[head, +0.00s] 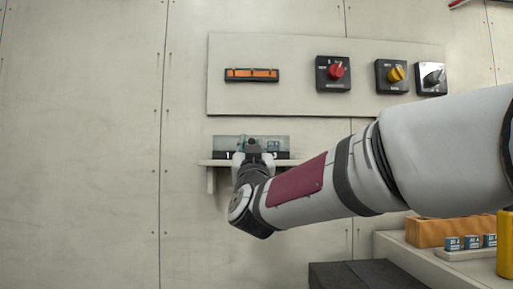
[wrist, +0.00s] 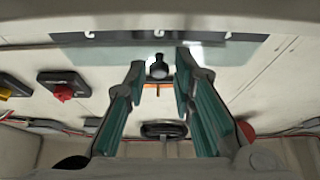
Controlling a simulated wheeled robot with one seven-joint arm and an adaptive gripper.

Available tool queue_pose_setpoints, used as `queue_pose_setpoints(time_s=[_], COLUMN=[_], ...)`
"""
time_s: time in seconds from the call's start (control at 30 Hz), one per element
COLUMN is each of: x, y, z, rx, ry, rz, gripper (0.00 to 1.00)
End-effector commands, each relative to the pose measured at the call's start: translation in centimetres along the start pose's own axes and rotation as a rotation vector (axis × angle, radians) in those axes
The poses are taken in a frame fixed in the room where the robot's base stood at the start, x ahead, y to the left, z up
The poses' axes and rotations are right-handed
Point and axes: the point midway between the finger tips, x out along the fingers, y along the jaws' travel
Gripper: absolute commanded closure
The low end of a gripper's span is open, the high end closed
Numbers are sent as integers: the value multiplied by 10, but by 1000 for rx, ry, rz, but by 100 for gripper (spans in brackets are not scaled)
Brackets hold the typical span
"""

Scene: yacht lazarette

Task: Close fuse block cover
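The fuse block (head: 282,155) sits on a small wall shelf in the head view, with the numbers 1 and 3 showing on its dark front. Its clear greenish cover (head: 222,141) shows above that front; its exact angle is hard to tell. In the wrist view the cover (wrist: 105,53) spans the top of the picture. A dark knob (wrist: 158,68) stands between the tips of my gripper (wrist: 160,70), with a gap on each side. My gripper (head: 252,151) is open in front of the block and hides its middle.
A wall panel above carries an orange fuse strip (head: 252,75) and red (head: 336,71), yellow (head: 395,73) and black (head: 433,78) rotary switches. At the lower right, a bench (head: 408,255) holds a wooden block (head: 440,231) and small labelled blue items (head: 471,242). The wall at left is bare.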

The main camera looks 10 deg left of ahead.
Motion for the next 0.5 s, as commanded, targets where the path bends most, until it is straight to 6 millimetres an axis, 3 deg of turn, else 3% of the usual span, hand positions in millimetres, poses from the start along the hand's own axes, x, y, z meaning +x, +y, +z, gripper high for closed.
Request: queue_pose_setpoints(time_s=[0.33, 0.5], x=[-1, -15], y=[0, 0], z=[0, 0], rx=[0, -1], ry=[0, -2], rz=[1, -1], gripper=[64, 64])
